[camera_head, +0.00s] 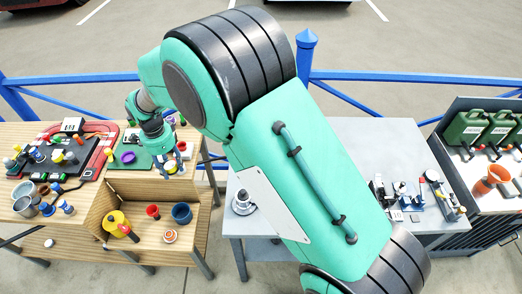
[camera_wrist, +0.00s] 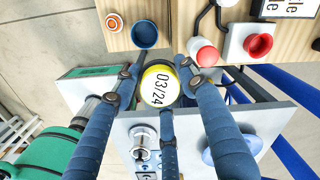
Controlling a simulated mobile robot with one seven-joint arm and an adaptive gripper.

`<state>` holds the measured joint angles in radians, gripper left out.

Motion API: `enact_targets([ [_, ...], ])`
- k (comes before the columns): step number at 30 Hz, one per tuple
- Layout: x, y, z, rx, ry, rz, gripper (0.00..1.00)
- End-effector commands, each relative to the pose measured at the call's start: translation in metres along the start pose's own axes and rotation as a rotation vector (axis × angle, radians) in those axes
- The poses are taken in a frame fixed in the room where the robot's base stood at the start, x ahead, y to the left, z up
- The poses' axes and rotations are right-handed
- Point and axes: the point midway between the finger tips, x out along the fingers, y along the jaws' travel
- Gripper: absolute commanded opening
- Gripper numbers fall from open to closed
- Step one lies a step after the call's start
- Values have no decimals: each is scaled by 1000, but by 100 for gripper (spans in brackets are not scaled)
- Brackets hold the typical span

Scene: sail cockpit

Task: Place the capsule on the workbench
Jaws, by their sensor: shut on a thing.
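The capsule (camera_wrist: 160,86) is a round piece with a yellow rim and a white face printed "03/24". My gripper (camera_wrist: 163,92) has dark blue fingers closed around it in the wrist view. In the head view my gripper (camera_head: 178,160) points down over the right part of the wooden table, near a green mat. A small yellow patch shows between its fingers there, too small to be sure of. A grey workbench (camera_head: 376,150) stands right of the wooden table, partly hidden by my arm. A grey surface (camera_wrist: 200,125) lies below the capsule in the wrist view.
A blue cup (camera_head: 182,213), an orange-and-white disc (camera_head: 170,236) and a yellow container (camera_head: 114,220) stand on the wooden table's lower shelf. A metal fitting (camera_head: 243,203) stands at the grey bench's left end. Small tools crowd its right end. A blue railing (camera_head: 400,78) runs behind.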

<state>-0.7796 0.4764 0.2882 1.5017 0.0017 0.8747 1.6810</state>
Motion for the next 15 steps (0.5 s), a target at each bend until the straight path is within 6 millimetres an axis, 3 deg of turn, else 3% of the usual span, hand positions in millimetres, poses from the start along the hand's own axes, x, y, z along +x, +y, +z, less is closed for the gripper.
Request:
enact_targets([
  [3, -2, 3, -48, 75, 0, 1, 15],
  [15, -1, 30, -191, 313, -1, 0, 15],
])
